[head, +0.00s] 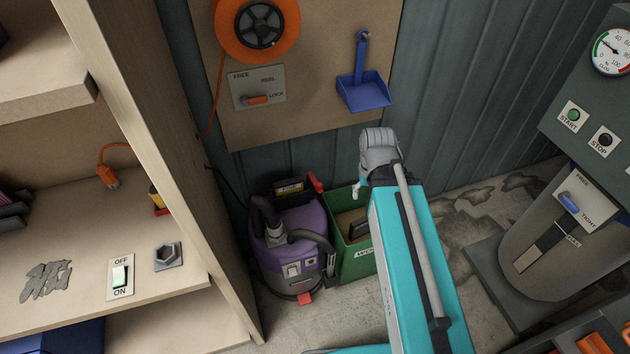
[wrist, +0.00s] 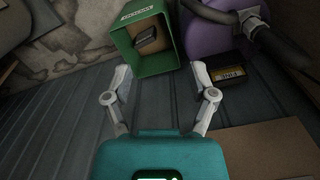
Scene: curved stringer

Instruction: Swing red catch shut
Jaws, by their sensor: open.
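A purple vacuum cleaner (head: 291,245) stands on the floor against the back wall. A small red lever-like piece (head: 315,182) sticks up at its upper right rear, and another red piece (head: 305,299) sits low at its front. I cannot tell for sure which is the catch. In the wrist view the purple body (wrist: 215,35) is at the top right, with no red piece visible. My gripper (wrist: 161,75) is open, with nothing between its fingers, and points toward the green box and vacuum. In the head view my arm mostly hides the gripper.
A green box (head: 355,262) stands right of the vacuum; it also shows in the wrist view (wrist: 147,45). A dark labelled box (head: 289,188) is behind the vacuum. A wooden shelf (head: 228,290) stands left. A grey machine (head: 560,245) is right. A blue dustpan (head: 363,90) hangs above.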

